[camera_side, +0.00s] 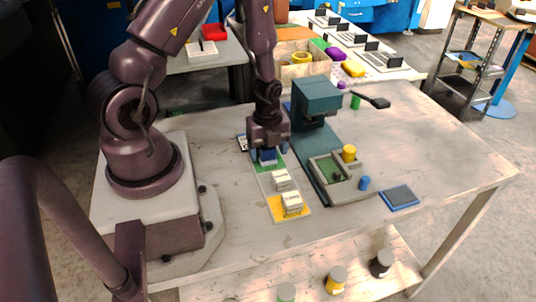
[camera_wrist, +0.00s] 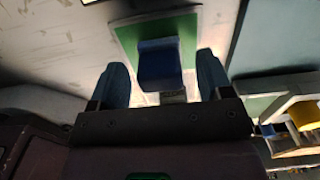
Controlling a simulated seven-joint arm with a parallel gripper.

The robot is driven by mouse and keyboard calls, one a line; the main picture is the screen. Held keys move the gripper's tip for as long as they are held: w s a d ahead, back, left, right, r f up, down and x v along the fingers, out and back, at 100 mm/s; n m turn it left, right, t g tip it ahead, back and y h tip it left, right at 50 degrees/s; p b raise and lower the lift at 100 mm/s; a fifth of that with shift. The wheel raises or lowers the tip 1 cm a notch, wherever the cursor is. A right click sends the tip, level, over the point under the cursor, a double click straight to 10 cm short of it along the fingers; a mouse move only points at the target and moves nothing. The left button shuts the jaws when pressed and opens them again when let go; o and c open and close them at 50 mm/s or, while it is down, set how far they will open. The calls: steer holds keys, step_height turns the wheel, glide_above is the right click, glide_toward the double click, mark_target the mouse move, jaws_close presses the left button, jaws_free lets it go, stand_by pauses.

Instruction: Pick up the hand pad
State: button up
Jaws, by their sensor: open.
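A blue block (camera_side: 267,156) sits on a green square (camera_side: 282,162) below my gripper (camera_side: 268,149). In the wrist view the blue block (camera_wrist: 159,62) lies on the green square (camera_wrist: 128,35), between my two open fingers (camera_wrist: 162,68). There is a gap on each side of it, and no grip on it shows. A flat dark pad with a blue rim (camera_side: 399,197) lies at the right front of the table. I cannot tell for certain which of these is the hand pad.
White blocks (camera_side: 281,181) stand in a row in front of the green square, one on a yellow square (camera_side: 274,208). A teal press (camera_side: 316,97) with a long lever stands close on the right. A small blue cylinder (camera_side: 364,183) stands nearby. The right tabletop is mostly clear.

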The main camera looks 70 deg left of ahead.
steer(key=c, duration=1)
steer(key=shift+r, duration=0.1)
step_height(320, 180, up, 10)
steer(key=shift+f, duration=0.1)
